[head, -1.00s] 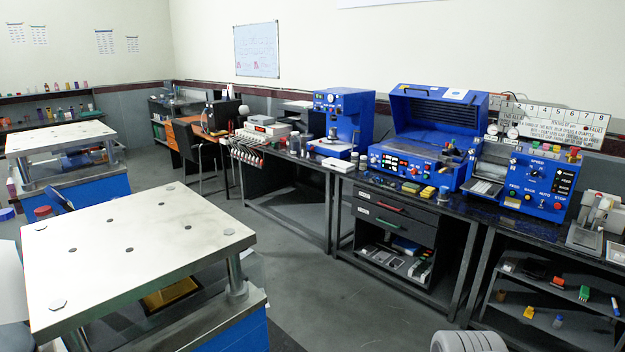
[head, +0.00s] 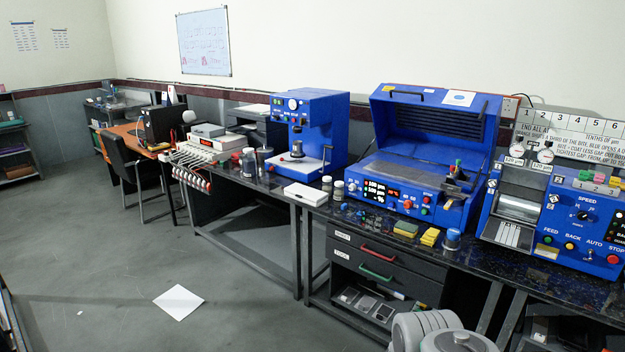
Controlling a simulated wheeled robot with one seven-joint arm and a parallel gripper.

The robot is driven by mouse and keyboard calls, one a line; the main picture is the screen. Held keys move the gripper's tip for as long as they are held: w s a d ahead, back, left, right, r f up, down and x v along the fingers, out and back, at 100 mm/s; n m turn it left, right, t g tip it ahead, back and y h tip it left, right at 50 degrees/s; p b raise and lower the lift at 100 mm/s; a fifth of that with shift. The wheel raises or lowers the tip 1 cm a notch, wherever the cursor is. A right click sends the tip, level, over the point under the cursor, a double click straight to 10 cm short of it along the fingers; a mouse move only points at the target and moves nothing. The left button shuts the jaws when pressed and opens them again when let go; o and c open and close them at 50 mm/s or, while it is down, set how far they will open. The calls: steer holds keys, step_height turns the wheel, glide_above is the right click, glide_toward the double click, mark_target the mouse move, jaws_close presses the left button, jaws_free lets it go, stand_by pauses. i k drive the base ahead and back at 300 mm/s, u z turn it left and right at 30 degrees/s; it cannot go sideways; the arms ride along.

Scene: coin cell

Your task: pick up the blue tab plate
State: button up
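I cannot make out a blue tab plate for certain in the head view. Small coloured tabs (head: 600,180), green and red among them, stand on top of the blue roller machine (head: 560,222) at the right, too small to tell a blue one apart. My gripper is not in view. Only a grey rounded part of my own arm shows at the bottom edge, right of centre.
A dark bench (head: 350,212) runs along the wall, carrying a blue hooded machine (head: 400,185), a blue press (head: 305,125) and a white box (head: 305,194). Drawers (head: 375,262) sit below. A white sheet (head: 178,302) lies on otherwise open grey floor. A chair (head: 135,175) stands far left.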

mark_target(353, 212)
steer(key=i, duration=2.55)
steer(key=u, duration=1.95)
